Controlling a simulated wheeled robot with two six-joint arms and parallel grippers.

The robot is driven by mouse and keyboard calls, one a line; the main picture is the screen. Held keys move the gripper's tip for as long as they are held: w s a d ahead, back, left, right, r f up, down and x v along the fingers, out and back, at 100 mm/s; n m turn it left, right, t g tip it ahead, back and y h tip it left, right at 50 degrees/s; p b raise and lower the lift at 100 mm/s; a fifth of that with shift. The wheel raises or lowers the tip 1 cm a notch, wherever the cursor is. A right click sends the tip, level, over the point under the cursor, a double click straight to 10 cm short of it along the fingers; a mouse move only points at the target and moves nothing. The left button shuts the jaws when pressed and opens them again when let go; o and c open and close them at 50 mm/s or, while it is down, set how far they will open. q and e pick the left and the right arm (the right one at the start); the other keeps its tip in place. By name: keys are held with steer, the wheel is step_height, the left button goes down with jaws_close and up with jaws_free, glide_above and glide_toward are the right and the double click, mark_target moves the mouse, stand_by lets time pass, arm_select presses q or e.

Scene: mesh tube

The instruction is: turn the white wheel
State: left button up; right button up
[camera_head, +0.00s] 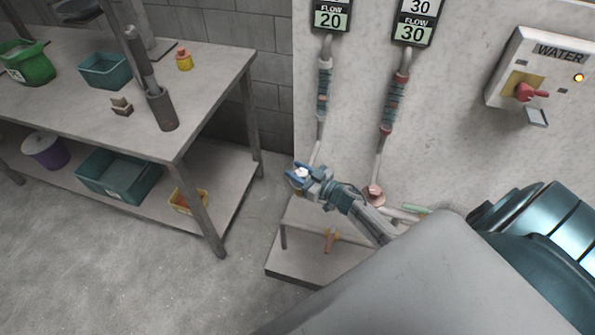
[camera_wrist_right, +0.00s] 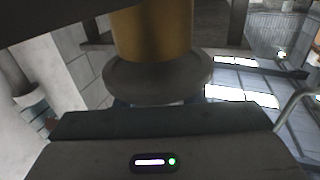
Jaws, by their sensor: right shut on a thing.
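The white wheel (camera_head: 301,173) shows as a small pale patch between the blue fingertips of my right gripper (camera_head: 298,174), low on the left pipe under the FLOW 20 sign. The gripper is shut on it and covers most of it. In the right wrist view a round, greyish wheel (camera_wrist_right: 158,82) sits on a thick brass-coloured stem (camera_wrist_right: 152,35), close in front of the gripper body. The fingers are mostly hidden there, with only dark bluish bits under the wheel's edge. How far the wheel is turned cannot be told. My left gripper is not in view.
A second pipe (camera_head: 388,115) under the FLOW 30 sign (camera_head: 411,31) ends near a reddish wheel (camera_head: 374,193), close to my right forearm. A WATER switch box (camera_head: 540,70) with a red handle is on the wall. A workbench (camera_head: 205,85) with bins stands left.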

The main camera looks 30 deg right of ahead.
steer(key=o, duration=1)
steer(key=b+v, duration=0.1)
steer(key=v, duration=0.9)
steer(key=shift+s+d+b, duration=0.2)
steer(key=shift+s+b, duration=0.15)
steer(key=shift+b, duration=0.05)
steer(key=shift+a, duration=0.1)
